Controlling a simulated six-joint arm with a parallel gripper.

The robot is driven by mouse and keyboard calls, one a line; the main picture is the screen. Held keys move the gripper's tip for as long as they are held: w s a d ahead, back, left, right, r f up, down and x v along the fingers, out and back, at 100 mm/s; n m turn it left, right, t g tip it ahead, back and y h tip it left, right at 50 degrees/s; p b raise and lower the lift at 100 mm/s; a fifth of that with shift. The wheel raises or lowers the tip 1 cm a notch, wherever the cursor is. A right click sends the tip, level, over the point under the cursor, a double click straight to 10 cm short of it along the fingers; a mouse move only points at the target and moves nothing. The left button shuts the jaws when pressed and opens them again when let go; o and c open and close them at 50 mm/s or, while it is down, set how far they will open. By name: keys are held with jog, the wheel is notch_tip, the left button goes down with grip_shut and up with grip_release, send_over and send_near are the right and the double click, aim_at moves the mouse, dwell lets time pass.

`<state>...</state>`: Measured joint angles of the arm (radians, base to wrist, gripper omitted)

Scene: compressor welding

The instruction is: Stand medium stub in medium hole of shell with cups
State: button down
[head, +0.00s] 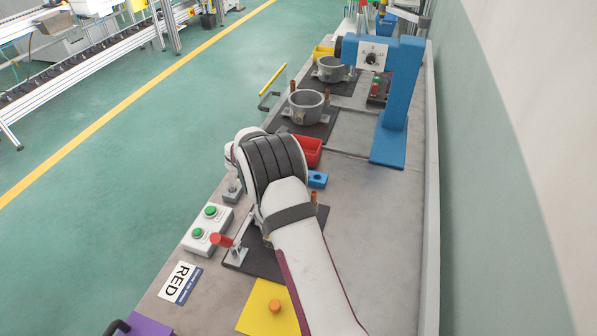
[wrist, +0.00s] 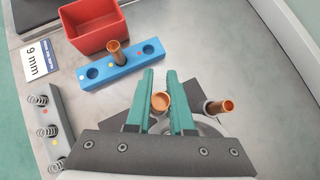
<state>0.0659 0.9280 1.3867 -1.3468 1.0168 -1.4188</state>
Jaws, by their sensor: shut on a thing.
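My gripper (wrist: 160,90) has its teal fingers closed on a copper stub (wrist: 161,101), seen nearly end-on in the wrist view, which I take as the medium stub. Below it is the grey shell (wrist: 210,125), largely hidden by my fingers and palm. Another copper stub (wrist: 220,108) stands at the shell's right side. The medium hole is hidden, so I cannot tell whether the held stub is in it or above it. In the head view my arm covers the gripper and most of this shell; a copper stub top (head: 313,196) shows beside it.
A blue block (wrist: 140,60) holds one copper stub (wrist: 117,52) between two empty holes. A red bin (wrist: 92,27) stands behind it, and a grey block with springs (wrist: 46,118) is at left. Farther shells (head: 305,107) and a blue machine (head: 398,85) stand up the bench.

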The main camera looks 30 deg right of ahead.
jog(key=shift+f, duration=0.9)
jog(key=c, duration=0.7)
grip_release()
jog(key=v, duration=1.5)
jog(key=shift+a+r, duration=0.2)
jog(key=shift+a, duration=0.15)
